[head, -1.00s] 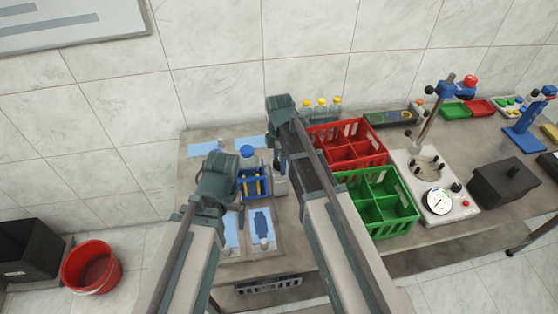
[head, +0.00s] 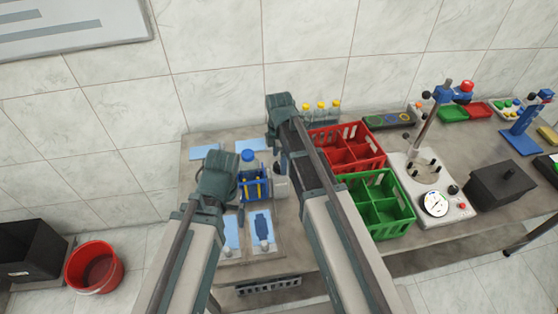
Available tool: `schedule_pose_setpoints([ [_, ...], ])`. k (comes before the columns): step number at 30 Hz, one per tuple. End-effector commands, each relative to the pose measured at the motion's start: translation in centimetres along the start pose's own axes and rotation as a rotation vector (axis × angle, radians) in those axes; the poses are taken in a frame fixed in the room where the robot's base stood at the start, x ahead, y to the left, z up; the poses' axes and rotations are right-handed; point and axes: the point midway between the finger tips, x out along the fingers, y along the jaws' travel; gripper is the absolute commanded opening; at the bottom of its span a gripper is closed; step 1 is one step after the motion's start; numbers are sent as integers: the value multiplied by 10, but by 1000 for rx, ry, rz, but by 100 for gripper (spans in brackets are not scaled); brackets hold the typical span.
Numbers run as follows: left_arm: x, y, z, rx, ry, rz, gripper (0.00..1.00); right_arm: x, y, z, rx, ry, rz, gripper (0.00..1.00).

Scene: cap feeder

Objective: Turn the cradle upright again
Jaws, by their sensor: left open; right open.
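The blue cradle (head: 254,187) stands on the left part of the table, with yellow parts showing in its front. A clear bottle with a blue cap (head: 247,155) shows upright at its back edge; I cannot tell whether it sits inside. My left gripper (head: 224,185) is open, just left of the cradle, its fingertips mostly hidden behind its wrist. My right gripper (head: 281,125) is open, behind and to the right of the cradle, its fingers largely hidden by my arm. A small pale object (head: 280,182) shows right beside the cradle.
Light-blue mats (head: 232,230) lie in front of and behind the cradle. A red crate (head: 348,150) and a green crate (head: 377,205) stand to the right. Yellow-capped bottles (head: 321,110) stand at the back. A gauge stand (head: 435,203) is further right.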

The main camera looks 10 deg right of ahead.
Motion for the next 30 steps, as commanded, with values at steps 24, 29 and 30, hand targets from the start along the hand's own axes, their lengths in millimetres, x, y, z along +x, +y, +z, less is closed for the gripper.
schedule_pose_setpoints([
  [24,-43,-4,2,2,0,0,92,-44,0,0,0,0,0,92],
  [29,-42,-4,2,2,0,0,92,-42,0,0,0,0,0,92],
  [30,-40,-4,2,2,0,0,92,-41,0,0,0,0,0,92],
])
